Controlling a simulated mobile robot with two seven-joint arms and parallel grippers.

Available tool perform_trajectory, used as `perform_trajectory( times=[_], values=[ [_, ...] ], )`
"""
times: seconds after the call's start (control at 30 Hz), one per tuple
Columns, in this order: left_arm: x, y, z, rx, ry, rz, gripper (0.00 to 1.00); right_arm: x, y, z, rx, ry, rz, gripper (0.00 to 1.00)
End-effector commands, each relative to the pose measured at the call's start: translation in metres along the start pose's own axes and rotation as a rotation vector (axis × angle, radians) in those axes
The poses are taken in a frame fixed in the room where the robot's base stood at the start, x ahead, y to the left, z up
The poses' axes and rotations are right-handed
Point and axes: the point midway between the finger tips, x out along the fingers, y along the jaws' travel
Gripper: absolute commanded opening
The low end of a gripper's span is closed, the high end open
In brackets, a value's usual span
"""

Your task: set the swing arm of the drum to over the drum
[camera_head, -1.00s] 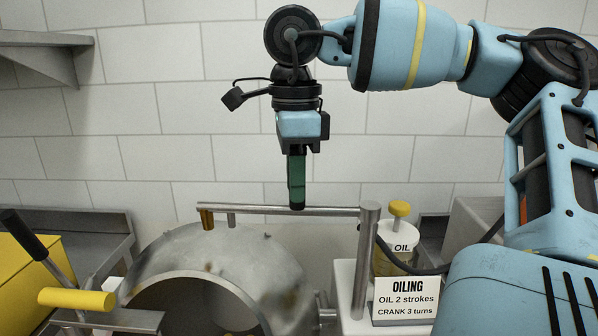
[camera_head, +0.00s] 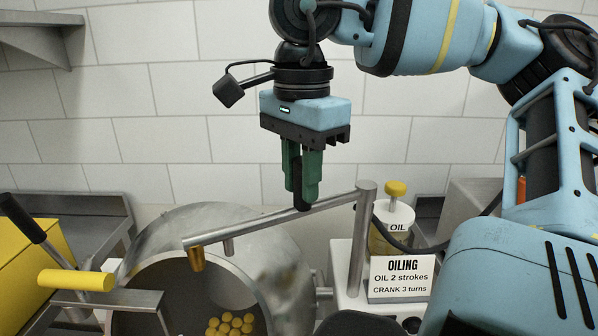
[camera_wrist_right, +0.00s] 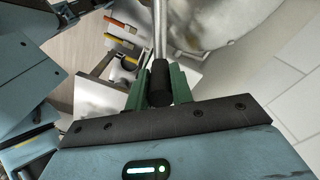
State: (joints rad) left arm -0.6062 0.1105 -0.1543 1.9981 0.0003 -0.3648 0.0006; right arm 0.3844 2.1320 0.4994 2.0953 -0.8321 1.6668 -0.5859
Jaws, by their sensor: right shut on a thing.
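The swing arm (camera_head: 255,219) is a grey metal bar that runs left from an upright post (camera_head: 361,240). A brass-coloured nozzle (camera_head: 196,260) hangs from its left end, in front of the upper mouth of the drum (camera_head: 200,225) in the head view. The drum is a round steel vessel. My right gripper (camera_head: 302,195) points down with its green fingers shut on the black grip (camera_head: 301,170) on the bar. In the right wrist view, the black grip (camera_wrist_right: 160,82) sits between the fingers and the bar (camera_wrist_right: 160,30) extends beyond it. My left gripper is not in view.
Yellow balls (camera_head: 230,323) lie in the drum. An oil jar (camera_head: 392,220) with a yellow knob and an oiling sign (camera_head: 401,278) stand right of the post. A yellow-handled lever (camera_head: 76,281) and a yellow box (camera_head: 30,255) are at the left.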

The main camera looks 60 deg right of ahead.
Motion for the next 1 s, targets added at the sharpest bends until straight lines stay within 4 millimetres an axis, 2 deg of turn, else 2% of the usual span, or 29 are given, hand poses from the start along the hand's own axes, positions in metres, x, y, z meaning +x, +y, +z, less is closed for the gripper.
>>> perform_trajectory(
  times=[0.33,0.37,0.5,0.53,0.83,1.0],
  values=[
    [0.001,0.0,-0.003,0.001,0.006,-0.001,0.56,0.001,0.002,0.0,-0.007,0.001,0.004,0.0],
    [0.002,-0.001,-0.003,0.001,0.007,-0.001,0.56,0.001,0.002,0.0,-0.007,0.001,0.004,0.24],
    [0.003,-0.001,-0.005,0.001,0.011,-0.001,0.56,0.001,0.001,0.0,-0.006,0.001,0.004,0.42],
    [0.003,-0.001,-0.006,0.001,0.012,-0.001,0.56,0.001,0.001,0.0,-0.006,0.001,0.003,0.44],
    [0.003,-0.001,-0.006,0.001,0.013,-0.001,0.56,-0.002,0.001,0.0,-0.004,0.001,0.001,0.44],
    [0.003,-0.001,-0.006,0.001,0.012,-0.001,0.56,-0.021,0.0,0.0,-0.003,0.001,-0.001,0.44]
  ],
)
